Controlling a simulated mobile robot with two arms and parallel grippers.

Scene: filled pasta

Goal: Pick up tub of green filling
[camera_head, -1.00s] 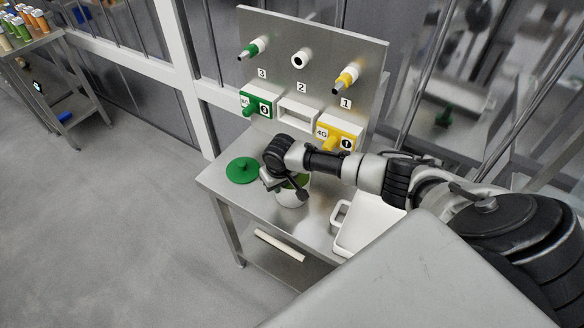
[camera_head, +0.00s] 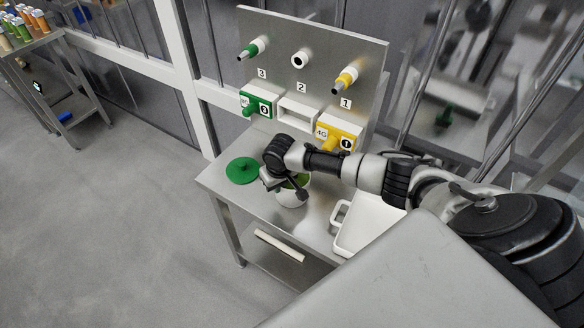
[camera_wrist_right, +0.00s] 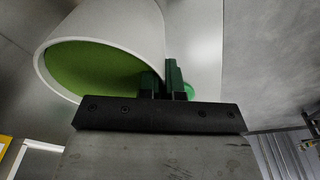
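The tub of green filling (camera_head: 291,196) is a white round tub on the steel table, partly hidden by my right gripper in the head view. In the right wrist view the tub (camera_wrist_right: 150,22) fills the upper left, its green filling (camera_wrist_right: 95,72) showing inside the rim. My right gripper (camera_wrist_right: 164,78) has one finger inside the tub and one outside, close together with the tub wall between them. It looks shut on the wall near the rim. In the head view my right gripper (camera_head: 284,183) is over the tub's rim. My left gripper is not in view.
A green lid (camera_head: 243,170) lies on the table (camera_head: 222,185) left of the tub. A white tray (camera_head: 368,225) is to the right. Behind stands a steel panel (camera_head: 310,45) with nozzles, a green box (camera_head: 262,100) and a yellow box (camera_head: 345,133).

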